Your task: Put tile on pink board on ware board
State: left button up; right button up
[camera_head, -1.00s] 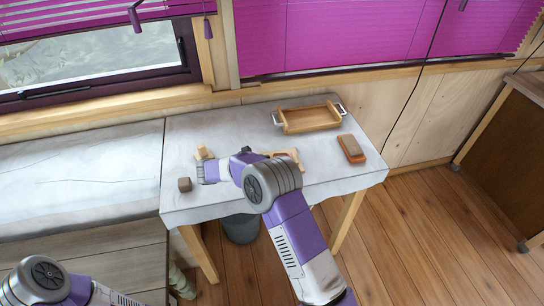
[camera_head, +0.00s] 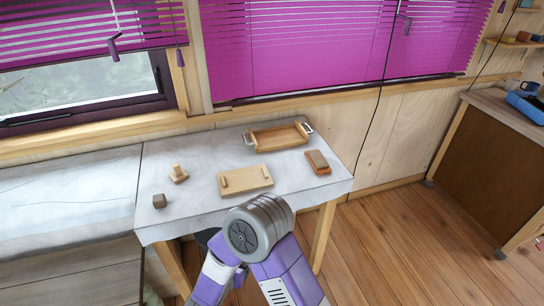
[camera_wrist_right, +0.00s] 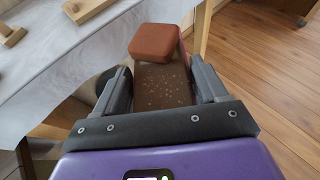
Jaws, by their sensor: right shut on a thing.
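In the head view the gripper and tile are hidden or out of frame; my right arm's joint shows in front of the table. A light wooden board with two raised cleats (camera_head: 246,181), seemingly the ware board, lies on the table's front middle, with no tile on it. My left gripper is not in view.
A cabinet (camera_head: 490,165) at right bears a blue tray (camera_head: 525,106).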

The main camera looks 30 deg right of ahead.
aim_at(284, 137)
jog(key=k, duration=0.4)
jog(key=z, duration=1.9)
jog(key=i, duration=1)
jog(key=u, duration=1.9)
